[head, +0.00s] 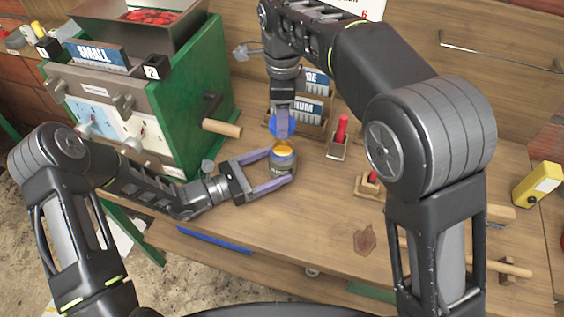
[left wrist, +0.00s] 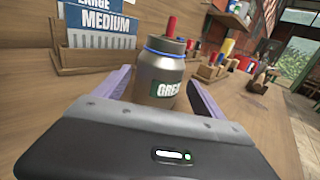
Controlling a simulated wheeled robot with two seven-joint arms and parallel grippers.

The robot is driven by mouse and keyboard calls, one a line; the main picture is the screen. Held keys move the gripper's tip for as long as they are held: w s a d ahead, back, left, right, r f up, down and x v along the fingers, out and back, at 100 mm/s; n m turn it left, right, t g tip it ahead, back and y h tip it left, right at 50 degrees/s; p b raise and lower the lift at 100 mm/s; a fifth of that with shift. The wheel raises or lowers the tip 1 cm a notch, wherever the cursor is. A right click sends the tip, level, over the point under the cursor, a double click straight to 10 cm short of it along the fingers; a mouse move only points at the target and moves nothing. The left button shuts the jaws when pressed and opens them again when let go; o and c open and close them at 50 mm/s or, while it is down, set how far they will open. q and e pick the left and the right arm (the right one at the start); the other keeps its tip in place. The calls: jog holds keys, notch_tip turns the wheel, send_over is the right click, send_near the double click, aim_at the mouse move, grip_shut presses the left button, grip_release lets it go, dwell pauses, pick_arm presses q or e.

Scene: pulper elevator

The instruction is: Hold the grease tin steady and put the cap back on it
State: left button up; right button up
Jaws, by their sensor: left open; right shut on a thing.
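The grease tin (head: 283,163) stands on the bench with its top open, showing yellow-orange grease. In the left wrist view the tin (left wrist: 158,75) is grey, with a blue ring near its top and a green label partly reading "GREA". My left gripper (head: 280,167) is open, with its purple fingers on either side of the tin; I cannot tell whether either touches it. My right gripper (head: 283,132) points down, shut on the round blue cap (head: 273,126), just behind and above the tin. The fingers hide part of the cap.
A green machine (head: 190,85) with a wooden handle (head: 222,128) stands left of the tin. Card holders (head: 313,105) and a red-handled tool (head: 341,130) in a holder are behind it. A yellow box (head: 537,185) is far right. The bench front is mostly clear.

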aim_at(295, 158)
pick_arm(q)
jog(key=x, duration=0.6)
jog(key=shift+w+d, duration=0.15)
jog(key=shift+d, duration=0.25)
jog(key=shift+c, duration=0.6)
grip_shut()
